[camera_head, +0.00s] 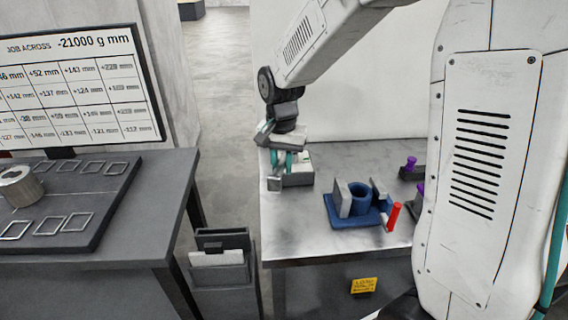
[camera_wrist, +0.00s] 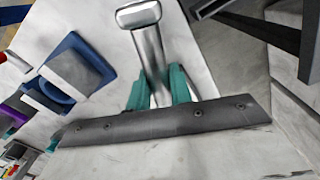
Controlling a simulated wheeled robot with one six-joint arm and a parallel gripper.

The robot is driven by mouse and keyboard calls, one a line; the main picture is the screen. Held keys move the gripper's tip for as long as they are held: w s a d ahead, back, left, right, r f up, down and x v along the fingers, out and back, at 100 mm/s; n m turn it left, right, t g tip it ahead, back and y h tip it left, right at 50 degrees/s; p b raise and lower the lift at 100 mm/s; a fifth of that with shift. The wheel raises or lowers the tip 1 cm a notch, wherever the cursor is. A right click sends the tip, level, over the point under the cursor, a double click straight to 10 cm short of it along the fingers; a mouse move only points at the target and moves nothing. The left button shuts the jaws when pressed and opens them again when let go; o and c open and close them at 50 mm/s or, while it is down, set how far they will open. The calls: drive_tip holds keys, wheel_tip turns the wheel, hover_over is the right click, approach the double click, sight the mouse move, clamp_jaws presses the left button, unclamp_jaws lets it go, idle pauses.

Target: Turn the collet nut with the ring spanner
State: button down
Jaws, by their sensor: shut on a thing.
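My gripper (camera_head: 276,168) hangs over the left end of the grey bench. In the wrist view its teal fingers (camera_wrist: 160,92) are shut on a bright metal bar with a wide rounded end, seemingly the ring spanner (camera_wrist: 148,45). Its far end is hidden. A dark strip with screws (camera_wrist: 165,122) crosses just beyond the fingertips; I cannot tell whether they touch. A blue fixture with a round hollow barrel (camera_head: 361,196) and grey upright plates stands to the right of my gripper, apart from it. I cannot make out the collet nut for certain.
A dark grey block (camera_head: 298,179) sits by my gripper. A left bench carries a tray (camera_head: 95,205) and silver ring (camera_head: 20,186). The bench front (camera_head: 310,240) is clear.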

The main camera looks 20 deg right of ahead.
drive_tip(key=shift+w+a+m, duration=0.75)
drive_tip(key=shift+m, duration=0.25)
drive_tip(key=shift+w+a+m, duration=0.65)
drive_tip(key=shift+w+m, duration=0.2)
drive_tip(key=shift+m, duration=0.15)
drive_tip(key=shift+w+a+m, duration=0.25)
drive_tip(key=shift+w+m, duration=0.25)
drive_tip(key=shift+w+a+m, duration=0.2)
drive_tip(key=shift+w+m, duration=0.25)
drive_tip(key=shift+m, duration=0.05)
